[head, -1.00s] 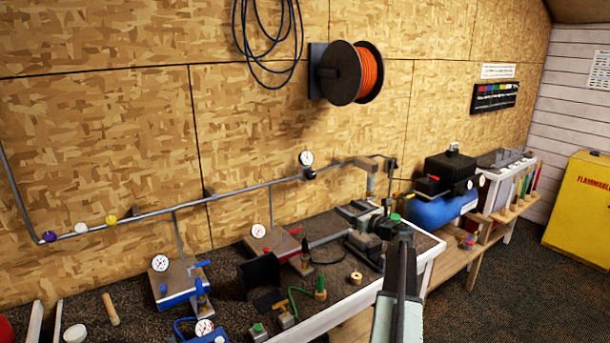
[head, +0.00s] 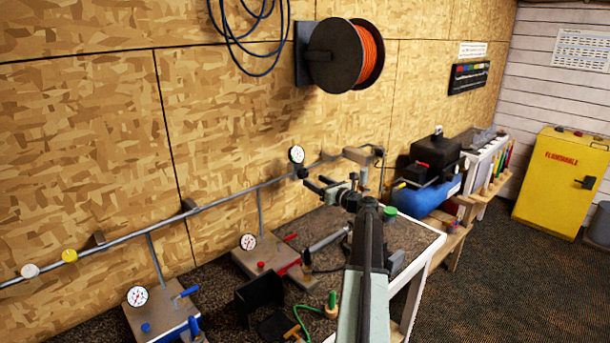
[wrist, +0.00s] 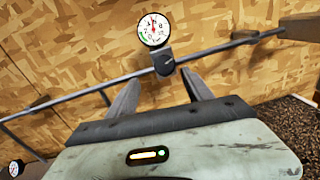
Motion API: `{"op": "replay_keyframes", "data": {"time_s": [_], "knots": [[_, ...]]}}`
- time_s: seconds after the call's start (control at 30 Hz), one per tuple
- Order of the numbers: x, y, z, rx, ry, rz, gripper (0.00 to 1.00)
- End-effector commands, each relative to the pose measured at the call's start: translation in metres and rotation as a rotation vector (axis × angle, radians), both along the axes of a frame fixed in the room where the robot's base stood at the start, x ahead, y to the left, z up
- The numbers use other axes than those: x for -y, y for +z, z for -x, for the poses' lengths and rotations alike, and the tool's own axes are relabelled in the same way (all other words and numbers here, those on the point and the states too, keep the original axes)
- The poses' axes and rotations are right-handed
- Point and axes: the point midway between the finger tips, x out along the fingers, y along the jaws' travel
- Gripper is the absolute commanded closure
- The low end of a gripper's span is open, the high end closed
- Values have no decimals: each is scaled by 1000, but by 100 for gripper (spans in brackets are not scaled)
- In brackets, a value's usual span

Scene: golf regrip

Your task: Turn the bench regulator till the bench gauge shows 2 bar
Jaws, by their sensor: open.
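The bench gauge (head: 296,154) is a round white dial on the wall pipe; it also shows in the wrist view (wrist: 154,30). Its needle points nearly straight up there, but I cannot read an exact value. The regulator, a dark knob (wrist: 163,65) with a light mark, sits just below the dial; in the head view this knob (head: 302,172) is small, close to my gripper's tips. My gripper (head: 314,183) is open and empty. In the wrist view its two fingers (wrist: 160,88) point toward the knob, one on either side of its line, apart from it.
The pipe (head: 100,242) runs along the chipboard wall. Below are a plate with a red lever and gauge (head: 248,242), a blue-levered one (head: 138,297), and a black bracket (head: 258,297). A blue compressor (head: 425,195) stands right.

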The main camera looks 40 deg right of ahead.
Motion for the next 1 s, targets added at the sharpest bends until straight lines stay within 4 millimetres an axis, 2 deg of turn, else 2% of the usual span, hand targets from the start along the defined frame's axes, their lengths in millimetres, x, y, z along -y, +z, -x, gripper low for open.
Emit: {"op": "replay_keyframes", "data": {"time_s": [0.17, 0.5, 0.77, 0.9, 0.97, 1.0], "knots": [[12, 0, -9, 0, -13, 0, 41], [29, 0, -56, 0, -28, 0, 41], [29, 0, -58, 0, -30, 0, 41], [29, 0, -58, 0, -30, 0, 80], [29, 0, -58, 0, -30, 0, 96], [30, 0, -57, 0, -30, 1, 100]]}}
